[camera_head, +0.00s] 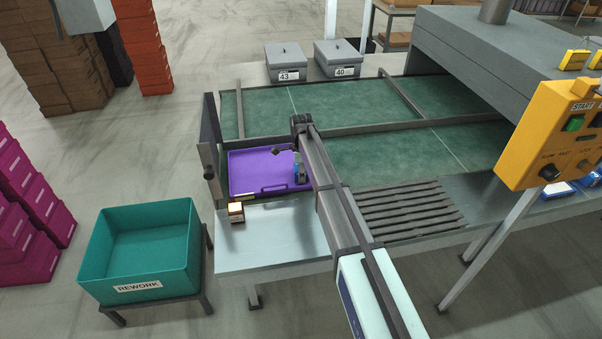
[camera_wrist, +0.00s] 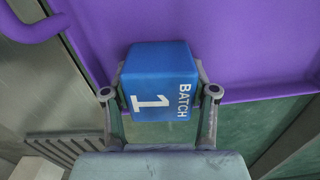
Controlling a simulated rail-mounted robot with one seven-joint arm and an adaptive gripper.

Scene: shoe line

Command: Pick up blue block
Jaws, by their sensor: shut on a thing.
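The blue block (camera_wrist: 160,82) carries white text reading "BATCH 1" and sits between the two fingers of my gripper (camera_wrist: 160,95) in the wrist view. A finger presses on each side of it. In the head view only a small blue part of the block (camera_head: 297,168) shows beside my gripper (camera_head: 300,180), over the right part of the purple tray (camera_head: 250,165). The tray (camera_wrist: 250,45) also shows behind the block in the wrist view. I cannot tell whether the block touches the tray.
A small box (camera_head: 236,212) stands on the bench in front of the tray. A teal REWORK bin (camera_head: 145,255) stands at the left. Two grey lidded boxes, 43 (camera_head: 287,62) and 40 (camera_head: 338,58), stand behind the green conveyor (camera_head: 350,105). A yellow control box (camera_head: 550,130) hangs at the right.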

